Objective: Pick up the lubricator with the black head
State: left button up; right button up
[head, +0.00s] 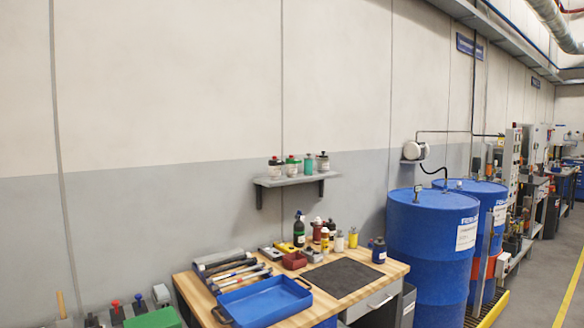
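I cannot tell for certain which item is the lubricator with the black head. On a small grey wall shelf (297,180) stand several small containers. Further right are a teal one (308,166) and a grey-green one with a dark top (323,163). On the bench below, a tall dark bottle with a black head (299,232) stands upright at the back. Neither of my grippers is in view.
The wooden bench (398,269) holds a blue tray (262,304), a dark mat (343,278), hand tools (238,274) and several bottles. Large blue drums (432,245) stand right of it. A green box (153,318) is at the lower left. Open floor (545,280) lies far right.

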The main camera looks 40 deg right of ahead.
aim_at(274, 166)
jog(key=l+u, duration=0.1)
jog(key=l, duration=0.65)
jog(key=l+u, duration=0.15)
jog(key=l, duration=0.55)
jog(key=k+l+u, duration=0.1)
jog(key=l, duration=0.6)
